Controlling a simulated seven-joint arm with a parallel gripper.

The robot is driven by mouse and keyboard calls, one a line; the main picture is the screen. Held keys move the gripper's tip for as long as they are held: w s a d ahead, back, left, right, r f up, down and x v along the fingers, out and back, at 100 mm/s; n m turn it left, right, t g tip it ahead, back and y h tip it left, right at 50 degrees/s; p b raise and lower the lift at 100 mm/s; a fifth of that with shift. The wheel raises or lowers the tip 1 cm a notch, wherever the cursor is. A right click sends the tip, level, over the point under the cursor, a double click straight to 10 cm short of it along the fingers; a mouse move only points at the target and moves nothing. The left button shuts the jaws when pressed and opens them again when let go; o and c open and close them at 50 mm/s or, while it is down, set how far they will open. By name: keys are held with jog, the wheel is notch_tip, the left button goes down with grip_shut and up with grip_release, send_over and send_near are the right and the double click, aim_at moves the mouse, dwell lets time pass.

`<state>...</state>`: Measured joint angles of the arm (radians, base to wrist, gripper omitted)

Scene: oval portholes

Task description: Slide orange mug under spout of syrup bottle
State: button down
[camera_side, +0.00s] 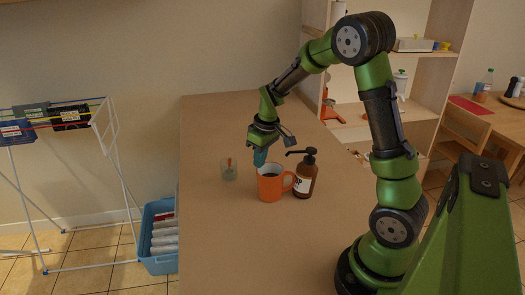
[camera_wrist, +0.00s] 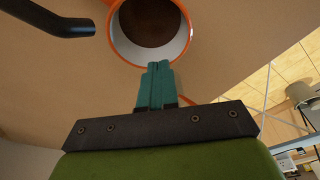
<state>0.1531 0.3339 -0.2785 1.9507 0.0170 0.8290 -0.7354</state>
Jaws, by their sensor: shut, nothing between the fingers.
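The orange mug (camera_side: 268,187) stands upright on the counter with dark liquid inside, its handle turned right toward the syrup bottle. The syrup bottle (camera_side: 305,178) is brown with a black pump and stands just right of the mug. Its spout (camera_side: 295,152) points left. In the wrist view the spout (camera_wrist: 60,22) ends left of the mug (camera_wrist: 178,50), not over its opening. My gripper (camera_side: 259,159) is shut and empty, fingers pointing down near the mug's far-left rim. In the wrist view its teal fingertips (camera_wrist: 158,66) overlap the rim; I cannot tell whether they touch.
A small clear glass (camera_side: 229,171) with something orange in it stands left of the mug. The counter (camera_side: 225,240) is clear in front of the mug and behind it. Its left edge drops to the floor, where a blue crate (camera_side: 160,238) stands.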

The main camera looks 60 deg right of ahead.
jog(key=shift+s+f, duration=0.35)
jog(key=shift+s+a, duration=0.1)
jog(key=shift+s, duration=1.2)
notch_tip(320, 180, up, 17)
send_over(270, 164)
jog(key=s+a, duration=0.3)
jog(key=s, duration=0.1)
jog(key=s+a+m+t+y, duration=0.1)
jog(key=s+a, duration=0.3)
jog(key=a, duration=0.5)
jog(key=s+a+f+m+t+y, duration=0.1)
jog(key=s+a+t, duration=0.3)
jog(key=a, duration=0.5)
jog(key=shift+s+f+m, duration=0.15)
jog(key=shift+s+m, duration=0.55)
